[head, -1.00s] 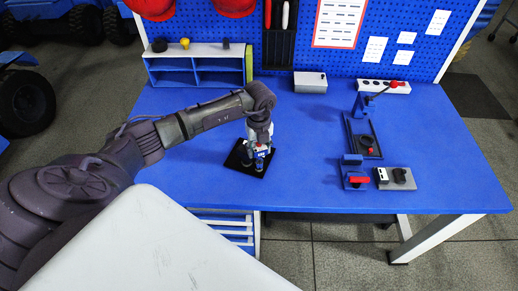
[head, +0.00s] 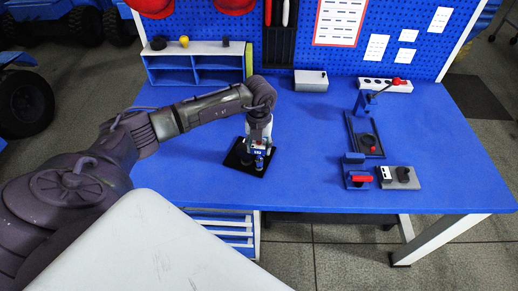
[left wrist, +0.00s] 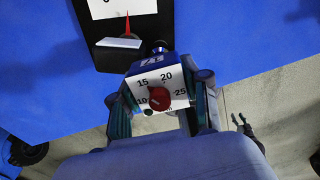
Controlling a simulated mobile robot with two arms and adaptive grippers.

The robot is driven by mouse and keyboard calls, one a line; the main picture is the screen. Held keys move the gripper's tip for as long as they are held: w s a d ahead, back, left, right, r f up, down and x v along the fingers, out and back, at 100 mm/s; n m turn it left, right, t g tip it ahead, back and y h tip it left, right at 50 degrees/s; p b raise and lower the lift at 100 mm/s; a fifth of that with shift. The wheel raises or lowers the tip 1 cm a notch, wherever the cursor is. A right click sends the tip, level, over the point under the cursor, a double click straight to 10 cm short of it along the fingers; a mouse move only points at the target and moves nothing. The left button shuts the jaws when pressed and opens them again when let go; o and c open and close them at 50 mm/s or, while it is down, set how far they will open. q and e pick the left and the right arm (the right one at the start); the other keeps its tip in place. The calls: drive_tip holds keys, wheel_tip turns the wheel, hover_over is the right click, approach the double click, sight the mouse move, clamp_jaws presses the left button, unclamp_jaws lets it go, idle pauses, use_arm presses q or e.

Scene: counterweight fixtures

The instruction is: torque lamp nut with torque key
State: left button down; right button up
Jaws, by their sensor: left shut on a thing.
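My left gripper (head: 259,140) is at the black plate (head: 237,161) on the left-middle of the blue table. In the left wrist view my left gripper (left wrist: 160,100) is shut on a blue-and-white box with a red knob, apparently the torque key (left wrist: 176,80). Its white face is marked 10, 15, 20 and 25. The black plate (left wrist: 86,20) lies beyond it with a white gauge panel and red needle. The key shows small in the head view (head: 258,152). I cannot make out the lamp nut. A small dark pronged shape, perhaps my right gripper (left wrist: 240,121), hangs over the floor.
A blue shelf (head: 193,62) stands at the back left, and a grey box (head: 310,80) at the back middle. Blue, black and grey fixtures (head: 363,135) with red parts fill the right side. The table between them and the plate is clear.

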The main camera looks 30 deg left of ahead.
use_arm(q)
drive_tip(key=shift+m+b, duration=0.4)
drive_tip(key=shift+m, duration=0.8)
drive_tip(key=shift+r, duration=0.1)
drive_tip(key=shift+r+p, duration=1.45)
drive_tip(key=shift+r, duration=0.55)
drive_tip(key=shift+r+p, duration=1.05)
drive_tip(key=shift+r, duration=0.5)
drive_tip(key=shift+f, duration=0.1)
